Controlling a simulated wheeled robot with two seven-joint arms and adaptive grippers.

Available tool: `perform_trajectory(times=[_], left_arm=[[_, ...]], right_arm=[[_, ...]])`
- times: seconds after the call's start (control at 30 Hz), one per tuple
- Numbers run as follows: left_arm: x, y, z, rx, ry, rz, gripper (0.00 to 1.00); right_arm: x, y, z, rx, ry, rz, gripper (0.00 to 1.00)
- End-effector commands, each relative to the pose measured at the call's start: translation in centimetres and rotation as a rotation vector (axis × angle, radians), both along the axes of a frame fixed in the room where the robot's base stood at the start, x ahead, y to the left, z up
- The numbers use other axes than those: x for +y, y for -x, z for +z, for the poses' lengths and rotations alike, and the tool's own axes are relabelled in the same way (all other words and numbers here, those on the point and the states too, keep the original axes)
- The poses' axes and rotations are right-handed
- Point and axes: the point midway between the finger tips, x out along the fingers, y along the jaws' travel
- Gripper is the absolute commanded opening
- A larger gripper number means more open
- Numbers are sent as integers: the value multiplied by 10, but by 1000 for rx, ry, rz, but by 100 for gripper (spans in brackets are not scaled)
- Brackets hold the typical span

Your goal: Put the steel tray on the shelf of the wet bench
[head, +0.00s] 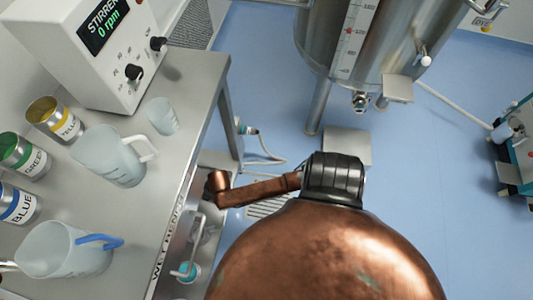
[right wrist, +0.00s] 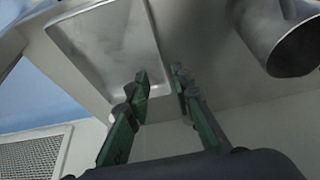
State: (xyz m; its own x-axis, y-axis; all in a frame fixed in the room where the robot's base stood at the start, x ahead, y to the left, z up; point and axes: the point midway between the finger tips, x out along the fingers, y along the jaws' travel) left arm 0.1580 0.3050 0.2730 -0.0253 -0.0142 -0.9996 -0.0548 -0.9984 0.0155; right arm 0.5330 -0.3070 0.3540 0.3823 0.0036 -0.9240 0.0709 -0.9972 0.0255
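A steel tray (right wrist: 103,48), shallow and rectangular with a raised rim, shows in the right wrist view at upper left on a pale surface. My right gripper (right wrist: 159,76) has green fingers with a clear gap between the tips. The tips overlap the tray's near right corner in this view; I cannot tell whether they touch it. The wet bench (head: 197,68) stands at left in the head view, with its lettered front edge. Its lower shelf is mostly hidden. I do not make out the tray or either gripper in the head view.
On the bench are a stirrer (head: 96,45), plastic jugs (head: 108,157), a small beaker (head: 161,115) and labelled cans (head: 54,119). A steel tank (head: 385,40) stands beyond on blue floor (head: 265,60). A steel cylinder (right wrist: 283,35) is right of the tray.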

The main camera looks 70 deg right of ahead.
Motion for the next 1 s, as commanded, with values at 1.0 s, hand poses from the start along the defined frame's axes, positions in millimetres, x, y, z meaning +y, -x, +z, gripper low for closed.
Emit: perform_trajectory(times=[1.0], left_arm=[[0, 0, 0, 0, 1, 0, 40]], right_arm=[[3, 375, -80, 418, -14, -17, 22]])
